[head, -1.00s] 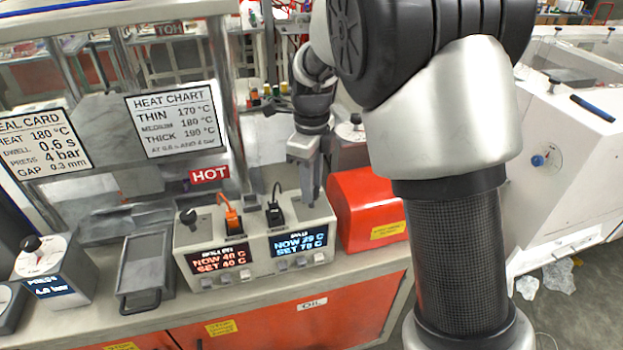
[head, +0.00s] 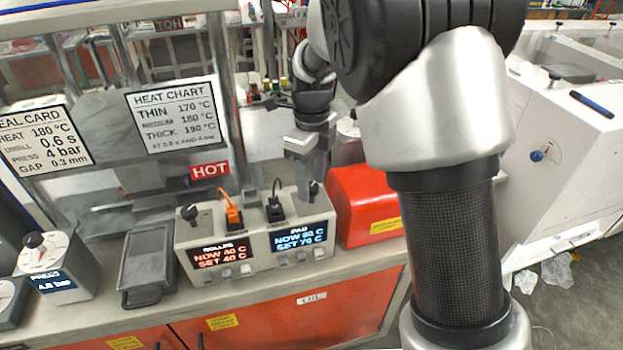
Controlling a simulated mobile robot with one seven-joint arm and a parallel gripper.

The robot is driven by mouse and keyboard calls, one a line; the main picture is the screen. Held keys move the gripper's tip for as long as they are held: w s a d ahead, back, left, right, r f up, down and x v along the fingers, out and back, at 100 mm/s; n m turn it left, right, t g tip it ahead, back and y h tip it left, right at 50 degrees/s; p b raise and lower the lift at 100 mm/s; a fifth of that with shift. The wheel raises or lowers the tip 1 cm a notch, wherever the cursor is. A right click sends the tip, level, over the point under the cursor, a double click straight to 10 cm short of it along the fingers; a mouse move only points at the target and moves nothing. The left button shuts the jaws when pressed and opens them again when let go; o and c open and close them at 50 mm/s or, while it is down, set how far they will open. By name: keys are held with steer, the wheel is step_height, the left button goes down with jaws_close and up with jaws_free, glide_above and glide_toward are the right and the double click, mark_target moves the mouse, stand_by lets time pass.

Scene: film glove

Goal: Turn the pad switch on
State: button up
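The heater control box (head: 255,262) stands on the bench with a ROLLER display (head: 220,254) and a PAD display (head: 299,236). The PAD display is lit blue and seems to read NOW 60 °C, SET 70 °C; its digits are slightly blurred. A black knob-like switch (head: 314,189) shows at the box's top right, on the pad side. A matching one (head: 189,214) stands at the top left. My gripper (head: 310,180) points down at the pad-side switch, with its fingers close around or just behind it. Contact and the finger gap are unclear.
Orange and black plugs (head: 275,208) stand on the box between the switches. A red case (head: 364,205) is close on the right. A HOT sign (head: 210,170) hangs behind, by the press. A grey tray (head: 146,265) and pressure unit (head: 54,268) are left.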

mark_target(315, 187)
step_height(315, 187, up, 17)
steer(key=shift+r+p, duration=0.2)
steer(key=shift+p, duration=0.25)
stand_by(0.4)
steer(key=s+d+r+n+t+y, duration=0.1)
steer(key=s+d+r+n+t, duration=0.15)
steer(key=s+d+n, duration=0.7)
steer(key=s+d+f+n+t, duration=0.1)
steer(key=s+d+f+n, duration=0.1)
steer(key=s+n, duration=0.4)
steer(key=s+d+f+n+t+h, duration=0.1)
steer(key=s+d+f+n+t, duration=0.1)
steer(key=s+n, duration=0.5)
steer(key=shift+s+d+f+n, duration=0.15)
steer(key=shift+d+n, duration=0.15)
steer(key=shift+n, duration=0.45)
